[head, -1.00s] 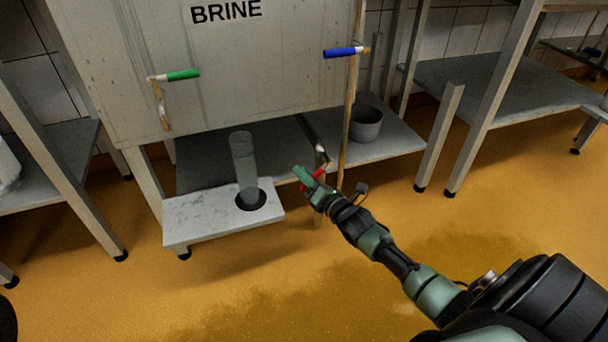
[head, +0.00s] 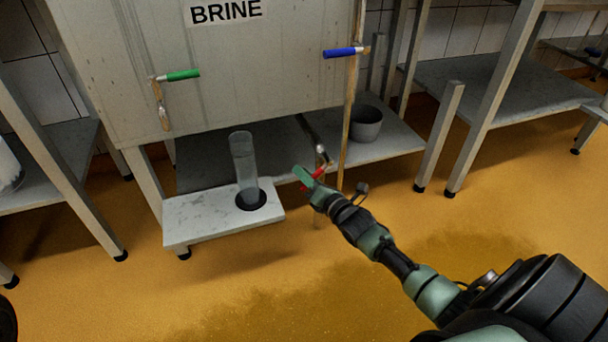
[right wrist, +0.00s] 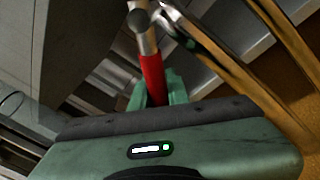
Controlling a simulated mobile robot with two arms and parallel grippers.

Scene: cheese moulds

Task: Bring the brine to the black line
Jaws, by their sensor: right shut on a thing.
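The tank marked BRINE (head: 227,12) stands at the back. A clear, tall cylinder (head: 243,160) stands upright in the dark round recess of a low white stand (head: 190,215) in front of it. Its lower part looks greyer; I cannot make out a black line or a sure liquid level. My right gripper (head: 308,178) is shut on a red handle (head: 318,173) at the end of a pipe under the tank, right of the cylinder. In the right wrist view the red handle (right wrist: 152,78) lies between the fingers (right wrist: 160,97). My left gripper is out of view.
A green-handled valve (head: 183,75) with a downward spout and a blue-handled valve (head: 340,52) with a long pipe are on the tank front. A grey bucket (head: 365,124) stands on the shelf below. The orange floor in front is clear, with a darker, wet-looking patch.

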